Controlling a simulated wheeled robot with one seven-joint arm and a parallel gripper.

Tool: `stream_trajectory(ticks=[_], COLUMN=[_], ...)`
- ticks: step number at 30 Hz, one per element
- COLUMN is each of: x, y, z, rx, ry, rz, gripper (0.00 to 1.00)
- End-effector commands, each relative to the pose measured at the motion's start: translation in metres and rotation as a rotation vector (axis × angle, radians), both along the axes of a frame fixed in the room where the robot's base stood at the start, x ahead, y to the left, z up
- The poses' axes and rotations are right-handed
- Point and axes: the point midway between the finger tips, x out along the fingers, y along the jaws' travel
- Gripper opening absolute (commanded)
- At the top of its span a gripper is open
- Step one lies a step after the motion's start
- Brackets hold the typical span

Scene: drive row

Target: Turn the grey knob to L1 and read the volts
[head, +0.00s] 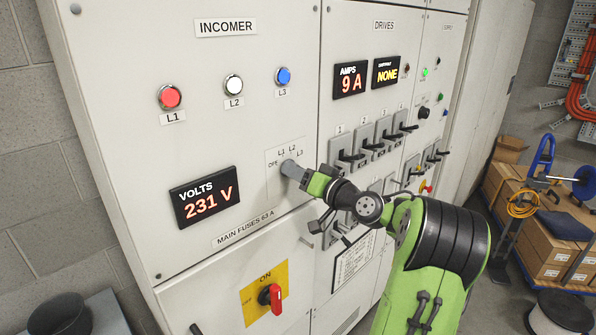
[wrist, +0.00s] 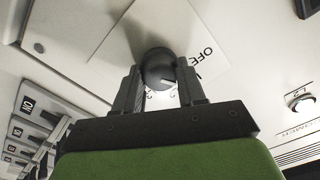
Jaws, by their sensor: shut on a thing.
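The grey knob (wrist: 158,66) sits on a pale square plate (head: 274,172) marked OFF, L1, L2 and L3, on the INCOMER panel. My gripper (head: 292,170) is shut on it; in the wrist view a finger (wrist: 187,84) lies on each side. A short white mark on the knob points down and right in the wrist view, on the side of the OFF lettering; I cannot tell exactly which position it meets. The fingers hide part of the scale. The volts display (head: 205,197) left of the knob reads 231 V in orange digits.
Red L1 (head: 170,96), white L2 (head: 234,85) and blue L3 (head: 283,76) lamps sit above. A red rotary handle (head: 271,295) on a yellow plate is below. Drive switches with black levers (head: 350,156) stick out close to my arm on the right.

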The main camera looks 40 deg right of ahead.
Motion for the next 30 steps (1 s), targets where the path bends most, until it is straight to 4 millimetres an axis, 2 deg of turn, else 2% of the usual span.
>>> stream_trajectory(ticks=[9, 23, 24, 29, 30], x=[0.0, 0.0, 0.0, 0.0, 0.0], y=[-0.0002, -0.0003, -0.0003, -0.0003, -0.0003], z=[0.0005, 0.0001, 0.0001, 0.0001, 0.0001], rx=[0.107, 0.122, 0.122, 0.122, 0.122], ry=[0.004, 0.003, 0.003, 0.003, 0.003], rz=[-0.001, -0.001, -0.001, -0.001, -0.001], gripper=[0.09, 0.09, 0.41, 0.65, 0.65])
